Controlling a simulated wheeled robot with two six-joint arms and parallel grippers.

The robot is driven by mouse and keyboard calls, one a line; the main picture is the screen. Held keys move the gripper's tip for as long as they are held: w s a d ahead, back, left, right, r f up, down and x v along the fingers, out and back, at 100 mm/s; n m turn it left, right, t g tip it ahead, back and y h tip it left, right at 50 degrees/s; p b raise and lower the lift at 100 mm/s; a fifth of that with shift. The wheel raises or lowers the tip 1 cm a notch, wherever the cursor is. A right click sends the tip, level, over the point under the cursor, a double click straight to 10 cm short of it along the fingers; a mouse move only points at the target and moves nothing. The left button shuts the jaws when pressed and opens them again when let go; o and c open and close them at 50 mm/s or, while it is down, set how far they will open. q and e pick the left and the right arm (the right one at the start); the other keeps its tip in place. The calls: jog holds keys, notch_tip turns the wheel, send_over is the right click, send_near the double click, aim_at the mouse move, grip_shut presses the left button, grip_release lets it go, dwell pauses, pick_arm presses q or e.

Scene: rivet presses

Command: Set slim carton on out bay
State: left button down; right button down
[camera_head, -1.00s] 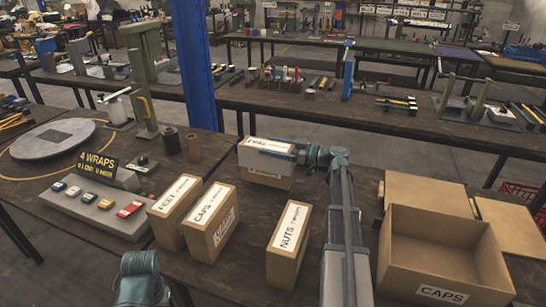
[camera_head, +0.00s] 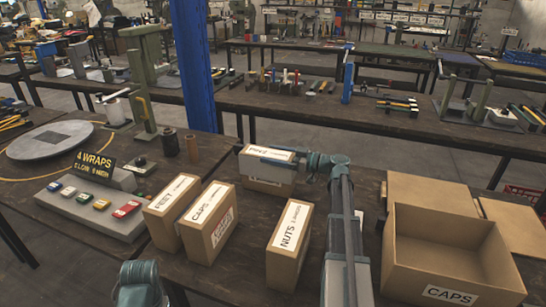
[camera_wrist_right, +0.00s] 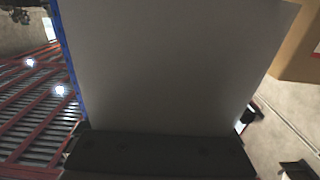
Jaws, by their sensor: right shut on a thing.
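My right gripper (camera_head: 269,164) is shut on a brown carton (camera_head: 266,187) with a white label on top, at the middle of the head view. The pale jaw covers part of the carton's upper side. The label is too small to read surely, and I cannot tell whether the carton's base touches the table. In the right wrist view a plain pale face (camera_wrist_right: 175,65) fills the middle, above a dark gripper part. My left gripper is out of view; only part of my left arm shows at the bottom. No out bay can be told for certain.
Cartons labelled FEET (camera_head: 171,212), CAPS (camera_head: 208,225) and NUTS (camera_head: 288,248) stand on the near table. An open box labelled CAPS (camera_head: 450,293) is at right. A button panel (camera_head: 95,210), a 4 WRAPS sign (camera_head: 95,170) and a round turntable (camera_head: 50,140) are at left.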

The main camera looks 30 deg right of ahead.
jog(key=shift+f, duration=0.15)
grip_release()
jog(key=shift+r, duration=0.25)
jog(key=v, duration=1.2)
